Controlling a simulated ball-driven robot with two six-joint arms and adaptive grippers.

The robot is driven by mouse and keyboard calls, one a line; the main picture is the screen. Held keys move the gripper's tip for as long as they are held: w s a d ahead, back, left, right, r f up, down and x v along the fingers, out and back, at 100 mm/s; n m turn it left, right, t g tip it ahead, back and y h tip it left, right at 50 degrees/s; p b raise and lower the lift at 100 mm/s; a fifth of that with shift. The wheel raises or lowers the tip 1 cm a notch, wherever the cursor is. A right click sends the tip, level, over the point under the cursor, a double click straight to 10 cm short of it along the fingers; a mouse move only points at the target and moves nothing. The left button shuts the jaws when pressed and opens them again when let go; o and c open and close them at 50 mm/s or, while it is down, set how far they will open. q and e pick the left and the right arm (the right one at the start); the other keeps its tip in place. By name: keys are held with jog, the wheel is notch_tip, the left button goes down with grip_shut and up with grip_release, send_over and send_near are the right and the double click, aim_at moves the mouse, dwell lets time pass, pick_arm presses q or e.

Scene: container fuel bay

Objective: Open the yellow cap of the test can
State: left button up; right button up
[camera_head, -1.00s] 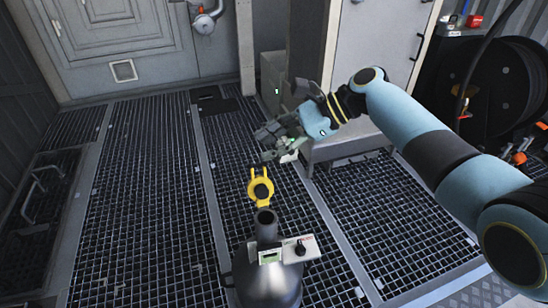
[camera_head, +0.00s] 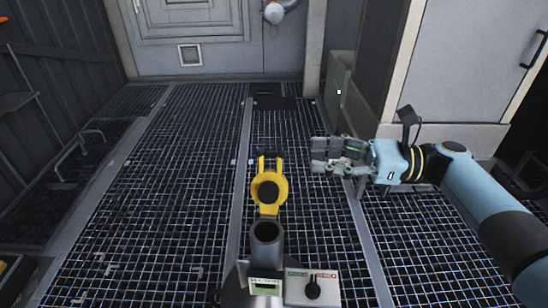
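The test can (camera_head: 236,292) stands at the bottom middle, dark grey, partly cut off by the lower edge. Its dark filler neck (camera_head: 267,250) points up and its round mouth shows uncovered. The yellow cap (camera_head: 281,188) stands swung back on the far side of the neck, with a dark round middle and two prongs at its top. My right gripper (camera_head: 318,155) is to the right of the cap and a little farther up the picture, apart from it. Its fingers point left, look parted and hold nothing. My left gripper is out of view.
A panel (camera_head: 325,276) with a small display and a black knob sits beside the neck. A grey cabinet (camera_head: 465,65) stands behind my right arm. A handle (camera_head: 78,150) rises from the floor at the left.

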aim_at(271, 153)
jog(key=a, duration=0.3)
jog(key=a+b, duration=0.1)
jog(key=a, duration=0.2)
jog(key=w+a+b, duration=0.1)
jog(key=a, duration=0.1)
jog(key=shift+a, duration=0.65)
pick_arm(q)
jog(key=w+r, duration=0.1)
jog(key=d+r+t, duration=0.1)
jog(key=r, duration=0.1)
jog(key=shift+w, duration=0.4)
pick_arm(e)
grip_shut()
jog(key=shift+w+r, duration=0.1)
